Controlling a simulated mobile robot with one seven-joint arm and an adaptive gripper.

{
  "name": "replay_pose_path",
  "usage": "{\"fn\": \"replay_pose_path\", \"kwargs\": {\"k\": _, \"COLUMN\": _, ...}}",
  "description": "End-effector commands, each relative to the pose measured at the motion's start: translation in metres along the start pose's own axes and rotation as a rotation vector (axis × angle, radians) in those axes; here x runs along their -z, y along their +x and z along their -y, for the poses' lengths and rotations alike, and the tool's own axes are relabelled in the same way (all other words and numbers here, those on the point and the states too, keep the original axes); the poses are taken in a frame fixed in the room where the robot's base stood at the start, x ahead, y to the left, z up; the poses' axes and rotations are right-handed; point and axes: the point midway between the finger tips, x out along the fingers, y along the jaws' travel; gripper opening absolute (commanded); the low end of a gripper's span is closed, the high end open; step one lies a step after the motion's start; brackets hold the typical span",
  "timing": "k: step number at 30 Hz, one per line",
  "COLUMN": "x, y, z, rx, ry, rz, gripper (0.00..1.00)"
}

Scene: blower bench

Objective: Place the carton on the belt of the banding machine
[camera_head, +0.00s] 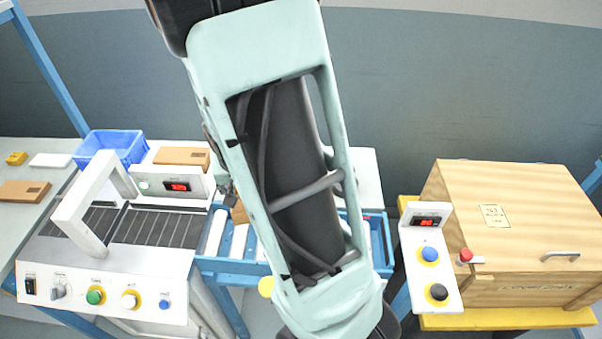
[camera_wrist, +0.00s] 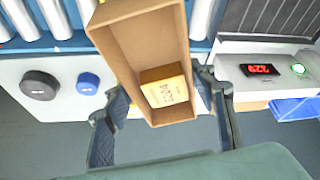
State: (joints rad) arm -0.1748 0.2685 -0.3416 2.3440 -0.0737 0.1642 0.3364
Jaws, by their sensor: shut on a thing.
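The carton (camera_wrist: 119,44) is a long, open-topped brown box in the wrist view, with a small labelled block (camera_wrist: 166,87) inside near its close end. My gripper (camera_wrist: 162,98) is shut on this close end, with a finger on each side. The carton appears over the roller conveyor. The banding machine (camera_head: 117,258) stands at the left in the head view, with a white arch and a dark belt (camera_head: 158,228). Its belt also shows at the wrist view's top right (camera_wrist: 270,18). In the head view my arm hides my gripper and most of the carton.
A blue-framed roller conveyor (camera_head: 233,265) runs right of the banding machine. A wooden box-shaped unit (camera_head: 520,215) with a button panel (camera_head: 432,262) stands at the right. A blue bin (camera_head: 112,146) and a flat brown piece (camera_head: 182,156) lie behind the belt. The belt's visible part is clear.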

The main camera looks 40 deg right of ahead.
Motion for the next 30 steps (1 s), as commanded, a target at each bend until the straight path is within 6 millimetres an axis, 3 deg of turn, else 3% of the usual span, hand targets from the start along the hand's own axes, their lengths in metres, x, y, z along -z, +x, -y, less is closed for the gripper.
{"fn": "replay_pose_path", "kwargs": {"k": 8, "x": 0.024, "y": 0.022, "z": -0.104, "rx": -0.183, "ry": 0.431, "rz": -0.004, "gripper": 0.22}}
{"fn": "replay_pose_path", "kwargs": {"k": 15, "x": 0.036, "y": 0.016, "z": -0.194, "rx": -0.331, "ry": 0.795, "rz": -0.006, "gripper": 0.22}}
{"fn": "replay_pose_path", "kwargs": {"k": 19, "x": 0.039, "y": 0.009, "z": -0.223, "rx": -0.381, "ry": 0.916, "rz": -0.005, "gripper": 0.22}}
{"fn": "replay_pose_path", "kwargs": {"k": 24, "x": 0.042, "y": 0.003, "z": -0.242, "rx": -0.412, "ry": 0.993, "rz": -0.004, "gripper": 0.22}}
{"fn": "replay_pose_path", "kwargs": {"k": 30, "x": 0.056, "y": 0.021, "z": -0.257, "rx": -0.419, "ry": 1.005, "rz": -0.001, "gripper": 0.22}}
